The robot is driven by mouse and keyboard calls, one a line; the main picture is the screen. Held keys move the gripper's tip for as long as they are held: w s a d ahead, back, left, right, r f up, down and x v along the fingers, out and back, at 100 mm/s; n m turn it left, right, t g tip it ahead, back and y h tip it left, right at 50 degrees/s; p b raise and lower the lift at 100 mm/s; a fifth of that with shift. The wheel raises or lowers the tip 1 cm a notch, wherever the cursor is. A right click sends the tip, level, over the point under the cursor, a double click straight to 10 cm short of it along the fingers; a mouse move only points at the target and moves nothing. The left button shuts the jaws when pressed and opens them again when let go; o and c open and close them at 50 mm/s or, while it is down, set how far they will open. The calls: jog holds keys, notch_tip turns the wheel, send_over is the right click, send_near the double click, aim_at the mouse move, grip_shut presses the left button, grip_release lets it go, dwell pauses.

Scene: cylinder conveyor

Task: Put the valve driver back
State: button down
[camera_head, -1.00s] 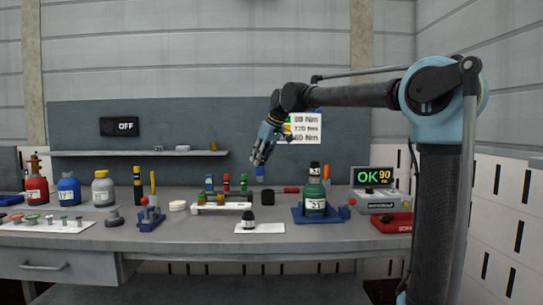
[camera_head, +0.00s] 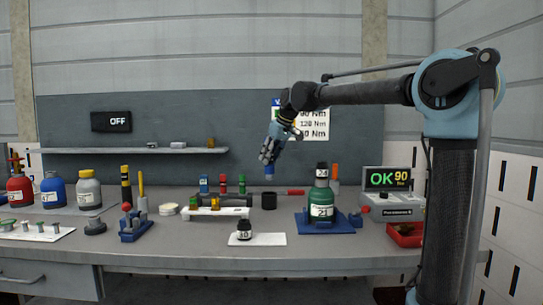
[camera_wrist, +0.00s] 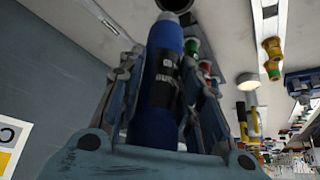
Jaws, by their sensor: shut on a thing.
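A green bottle (camera_head: 321,198) stands on a blue base (camera_head: 301,222) to the right. A red-handled tool (camera_head: 289,191) lies behind the cup.

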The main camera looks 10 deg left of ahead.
aim_at(272, 163)
jog(key=shift+s+a+f, duration=0.1)
jog(key=shift+a+f, duration=0.05)
jog(key=shift+f, duration=2.15)
jog(key=shift+s+f, duration=0.1)
jog(key=shift+f, duration=3.15)
jog(key=c, duration=1.1)
grip_release()
jog(key=shift+o, duration=0.2)
jog(key=shift+r, duration=3)
jog(key=shift+f, duration=0.1)
